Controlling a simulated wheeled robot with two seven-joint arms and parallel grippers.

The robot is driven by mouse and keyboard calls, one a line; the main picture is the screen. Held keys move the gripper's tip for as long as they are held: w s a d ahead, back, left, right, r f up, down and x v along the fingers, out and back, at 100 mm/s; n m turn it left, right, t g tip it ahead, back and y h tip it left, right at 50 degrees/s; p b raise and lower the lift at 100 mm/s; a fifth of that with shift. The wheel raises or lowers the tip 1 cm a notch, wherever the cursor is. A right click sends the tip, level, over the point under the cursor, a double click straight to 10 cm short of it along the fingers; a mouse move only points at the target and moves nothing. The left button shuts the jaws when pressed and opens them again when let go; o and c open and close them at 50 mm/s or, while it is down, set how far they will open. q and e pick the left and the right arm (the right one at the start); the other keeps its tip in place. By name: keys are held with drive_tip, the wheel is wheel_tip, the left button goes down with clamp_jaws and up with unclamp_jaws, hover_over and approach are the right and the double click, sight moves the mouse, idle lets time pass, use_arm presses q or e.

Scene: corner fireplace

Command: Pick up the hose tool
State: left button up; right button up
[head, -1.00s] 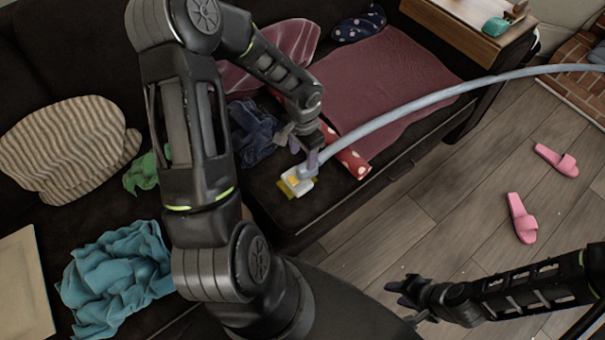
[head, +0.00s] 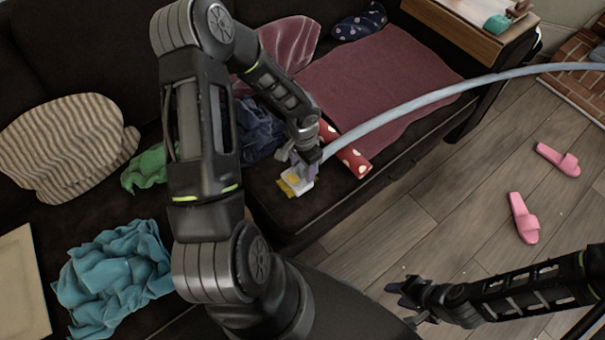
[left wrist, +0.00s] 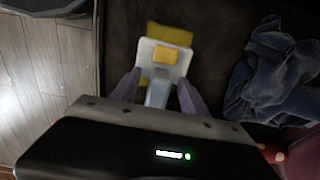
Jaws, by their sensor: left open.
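The hose tool (head: 297,183) is a white and yellow head on the end of a long pale blue-grey hose (head: 400,112). It lies on the front edge of the dark sofa. My left gripper (head: 303,160) is right at its neck, seen from above. In the left wrist view the tool (left wrist: 163,58) lies just ahead, and its grey neck is between the two open fingers of the left gripper (left wrist: 156,88). Whether either finger touches the neck I cannot tell. My right gripper (head: 408,298) is at the lower right over the floor, away from the tool; its finger opening is unclear.
A red polka-dot roll (head: 350,162) lies close beside the tool. Dark blue cloth (head: 258,130) lies behind my left arm. A teal cloth (head: 112,278) and striped pillow (head: 65,145) are at left. Pink slippers (head: 524,218) lie on the floor. A wooden side table (head: 470,22) stands behind.

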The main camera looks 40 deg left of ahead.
use_arm(q)
drive_tip(key=shift+c, duration=0.2)
idle(0.4)
clamp_jaws()
idle(0.3)
